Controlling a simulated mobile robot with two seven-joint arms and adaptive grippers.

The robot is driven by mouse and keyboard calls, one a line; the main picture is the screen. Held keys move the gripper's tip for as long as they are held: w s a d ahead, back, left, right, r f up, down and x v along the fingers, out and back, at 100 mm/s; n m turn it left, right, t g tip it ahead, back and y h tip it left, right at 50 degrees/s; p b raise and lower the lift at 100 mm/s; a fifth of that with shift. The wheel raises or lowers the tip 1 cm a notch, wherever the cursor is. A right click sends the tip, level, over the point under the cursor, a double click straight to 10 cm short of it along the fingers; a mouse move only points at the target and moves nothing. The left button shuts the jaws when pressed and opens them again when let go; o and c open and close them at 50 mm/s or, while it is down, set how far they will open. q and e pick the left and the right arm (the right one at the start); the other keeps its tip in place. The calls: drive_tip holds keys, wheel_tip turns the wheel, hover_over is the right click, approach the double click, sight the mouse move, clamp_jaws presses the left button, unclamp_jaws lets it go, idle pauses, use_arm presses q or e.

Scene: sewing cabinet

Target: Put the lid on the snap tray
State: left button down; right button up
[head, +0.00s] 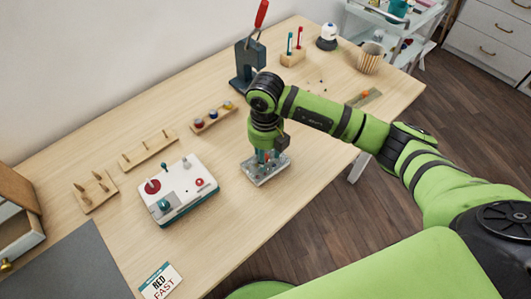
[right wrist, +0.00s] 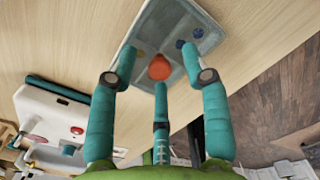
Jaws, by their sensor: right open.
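The snap tray (head: 263,179) is a small grey tray lying flat near the table's front edge. In the right wrist view the tray (right wrist: 186,64) shows compartments with blue and yellowish snaps. A round orange-red knob (right wrist: 160,68) shows at its middle; it looks like the knob of a see-through lid on the tray, but I cannot tell how well the lid is seated. My right gripper (head: 267,157) is directly above the tray, pointing down. In the wrist view its fingers (right wrist: 158,81) are spread around the knob, apart from it. My left gripper is out of view.
A white machine with a red knob (head: 178,190) stands left of the tray. A spool rack (head: 213,117) and a dark press with a red handle (head: 248,62) are behind. A card (head: 161,281) lies at the front left. The table right of the tray is clear.

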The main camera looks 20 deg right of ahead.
wheel_tip(320, 180, up, 12)
drive_tip(key=shift+f, duration=0.15)
idle(0.7)
